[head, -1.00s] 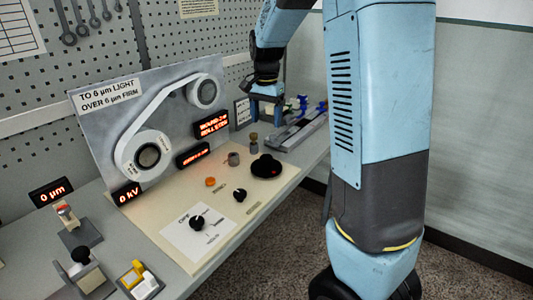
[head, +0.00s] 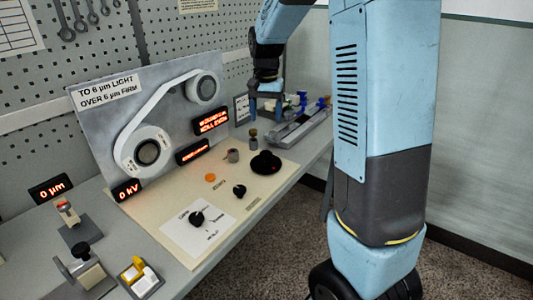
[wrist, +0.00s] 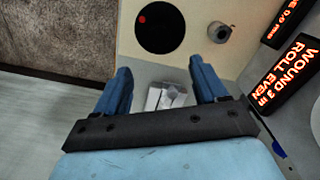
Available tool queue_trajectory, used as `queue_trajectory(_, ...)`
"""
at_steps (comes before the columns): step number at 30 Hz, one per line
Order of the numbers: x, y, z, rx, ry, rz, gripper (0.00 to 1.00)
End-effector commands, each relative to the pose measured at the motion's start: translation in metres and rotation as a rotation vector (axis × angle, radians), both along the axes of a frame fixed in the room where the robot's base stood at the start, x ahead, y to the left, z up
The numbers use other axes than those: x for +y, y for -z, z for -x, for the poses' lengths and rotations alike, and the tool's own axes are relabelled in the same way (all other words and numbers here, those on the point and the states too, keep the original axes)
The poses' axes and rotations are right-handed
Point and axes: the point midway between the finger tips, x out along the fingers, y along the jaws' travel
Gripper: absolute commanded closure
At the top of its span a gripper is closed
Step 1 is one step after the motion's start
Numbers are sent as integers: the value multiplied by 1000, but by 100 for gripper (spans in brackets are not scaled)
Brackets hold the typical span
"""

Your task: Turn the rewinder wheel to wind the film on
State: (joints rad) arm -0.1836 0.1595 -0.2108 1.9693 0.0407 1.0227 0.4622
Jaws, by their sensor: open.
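The rewinder wheel is most likely the black round knob (head: 265,163) with a red dot, on the cream panel. It also shows in the wrist view as a black disc (wrist: 160,28) beyond the fingertips. My gripper (head: 265,108) is above the bench past the knob, apart from it. In the wrist view my gripper (wrist: 157,78) has its two blue fingers spread with nothing gripped. The film (head: 165,100) runs as a white band between a lower large spool (head: 148,152) and an upper spool (head: 201,89) on the grey upright board.
A lit display (head: 211,122) reads about a wound roll; in the wrist view it reads "WOUND 3 in ROLL EVEN" (wrist: 290,75). A small grey post (head: 233,156) and smaller black knobs (head: 239,190) share the panel. A grey rail fixture (head: 300,125) lies at the bench's far end.

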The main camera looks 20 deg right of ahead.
Motion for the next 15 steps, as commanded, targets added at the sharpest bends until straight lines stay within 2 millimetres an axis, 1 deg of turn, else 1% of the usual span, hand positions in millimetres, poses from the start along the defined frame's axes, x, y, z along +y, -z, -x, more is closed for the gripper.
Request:
queue_trajectory(1, -3, 0, 0, 1, -73, -1, 28)
queue_trajectory(9, -3, -1, 2, 0, -522, -5, 28)
queue_trajectory(15, -3, -3, 3, -4, -806, -4, 28)
